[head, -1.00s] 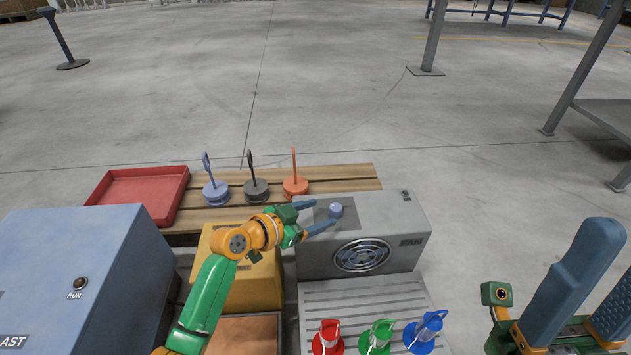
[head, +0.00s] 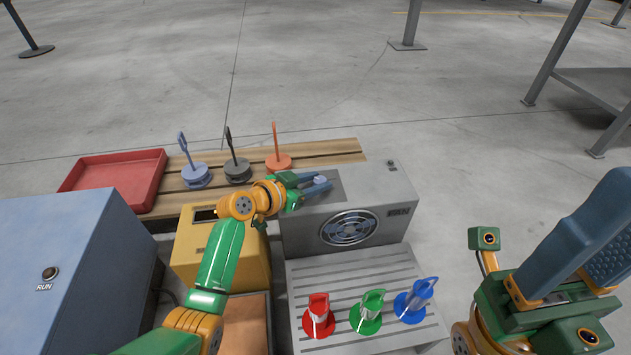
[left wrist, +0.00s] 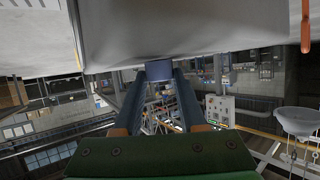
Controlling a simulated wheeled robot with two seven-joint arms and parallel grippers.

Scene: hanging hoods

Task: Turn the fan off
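The fan is a grey box with a round grille (head: 348,228) and a "FAN" label on its front in the head view. A small blue-grey knob (head: 320,181) stands on its top, over a darker panel. My left gripper (head: 314,184) is at the knob, one finger on each side, and looks closed on it. In the left wrist view the knob (left wrist: 160,70) fills the gap between the fingertips. My right gripper (head: 606,235) is at the right edge, away from the fan, its fingers apart and empty.
A small dark switch or lamp (head: 391,164) is on the fan's top right. Red, green and blue hooded items stand on a slatted grey stand (head: 420,325) in front. A yellow box (head: 195,262), blue cabinet (head: 60,240), red tray (head: 112,182) and wooden pallet (head: 345,150) with three hooked weights surround it.

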